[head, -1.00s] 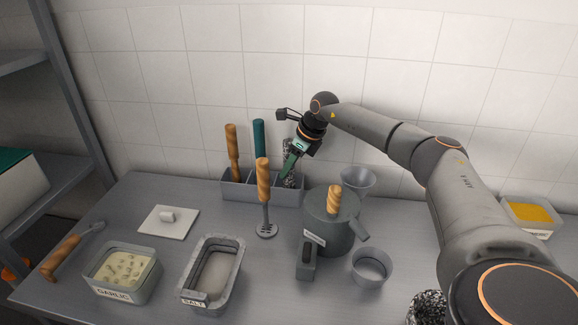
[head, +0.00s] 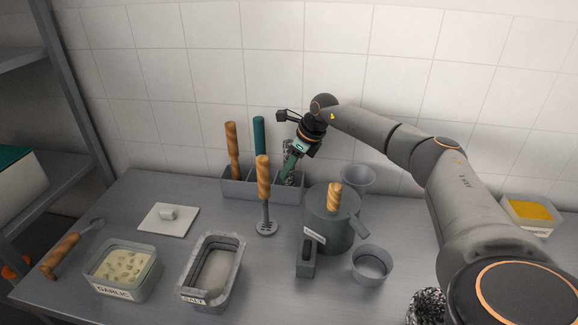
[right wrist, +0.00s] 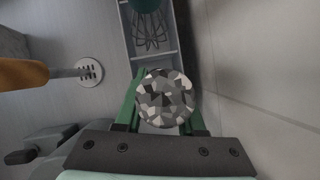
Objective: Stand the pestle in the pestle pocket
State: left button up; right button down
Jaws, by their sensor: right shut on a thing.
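The speckled black-and-grey pestle (head: 289,150) is upright between the green fingers of my right gripper (head: 291,165). In the right wrist view, its round end (right wrist: 166,98) fills the space between the two fingers, which are shut on it. The grey divided holder (head: 234,188) stands against the back wall. The pestle is at its rightmost compartment, the pestle pocket. The lower end is hidden by the fingers and the holder's front wall, so I cannot tell how deep it sits. My left gripper is not in view.
A wooden-handled tool (head: 233,150) and a teal-handled whisk (head: 259,137) stand in the holder's other compartments. An upright wooden-handled masher (head: 264,178) stands just in front. A grey lidded pot (head: 325,225) and a funnel-like cup (head: 357,180) stand to the right.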

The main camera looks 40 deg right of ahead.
jog(key=shift+f, duration=0.2)
grip_release()
dwell(0.5)
dwell(0.3)
jog(key=shift+p+v, duration=0.95)
jog(key=shift+v, duration=3.55)
